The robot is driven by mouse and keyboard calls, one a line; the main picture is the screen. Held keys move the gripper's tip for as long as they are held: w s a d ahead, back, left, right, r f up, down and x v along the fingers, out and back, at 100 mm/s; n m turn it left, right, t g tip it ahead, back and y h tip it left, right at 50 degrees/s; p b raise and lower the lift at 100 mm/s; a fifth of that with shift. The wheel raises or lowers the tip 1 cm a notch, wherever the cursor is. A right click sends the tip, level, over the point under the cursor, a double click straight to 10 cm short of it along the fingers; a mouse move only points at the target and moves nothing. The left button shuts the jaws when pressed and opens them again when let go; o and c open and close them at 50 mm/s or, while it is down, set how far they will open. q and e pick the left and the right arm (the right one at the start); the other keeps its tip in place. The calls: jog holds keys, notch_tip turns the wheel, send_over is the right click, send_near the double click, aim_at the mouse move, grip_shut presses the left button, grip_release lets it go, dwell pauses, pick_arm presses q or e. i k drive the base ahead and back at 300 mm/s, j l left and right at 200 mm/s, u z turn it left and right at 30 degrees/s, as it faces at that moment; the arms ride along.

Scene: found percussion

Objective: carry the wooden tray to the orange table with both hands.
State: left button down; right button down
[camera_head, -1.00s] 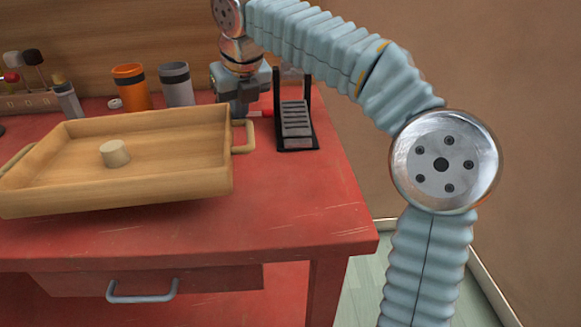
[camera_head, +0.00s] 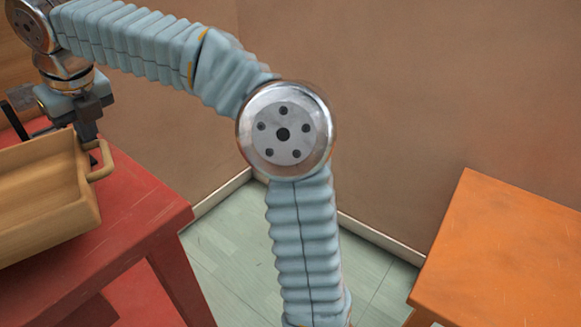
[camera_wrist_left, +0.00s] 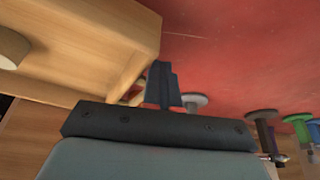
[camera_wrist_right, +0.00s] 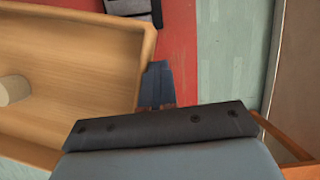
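The wooden tray (camera_head: 40,185) is at the left of the head view, cut off by the frame edge, and appears to be held above the red table. A pale cylinder (camera_wrist_right: 14,90) stands in it in the right wrist view. My right gripper (camera_head: 86,130) is at the tray's right handle (camera_head: 101,160) and looks shut on it. My left gripper (camera_wrist_left: 163,85) shows only in its wrist view, its fingers close together at the other handle (camera_wrist_left: 132,78), mostly hidden. The orange table (camera_head: 510,250) stands at the right, its visible top bare.
The red table (camera_head: 140,205) is under and beside the tray. Pale green floor (camera_head: 225,260) lies between the two tables, with brown walls behind. A dark stepped stand (camera_wrist_right: 135,8) is near the tray. Several small coloured items (camera_wrist_left: 300,130) stand on the red table.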

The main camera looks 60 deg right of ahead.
aim_at(546, 274)
jog(key=j+z, duration=0.15)
jog(key=z, duration=0.3)
jog(key=k+j+z, duration=0.1)
jog(key=z, duration=0.35)
jog(key=l+z, duration=0.15)
jog(key=z, duration=0.3)
jog(key=l+z, duration=0.2)
jog(key=z, duration=0.25)
jog(key=i+l+z, duration=0.1)
jog(key=z, duration=0.35)
jog(key=l+z, duration=0.2)
jog(key=z, duration=0.25)
jog(key=i+z, duration=0.15)
jog(key=z, duration=0.35)
jog(key=i+l+z, duration=0.1)
jog(key=z, duration=0.35)
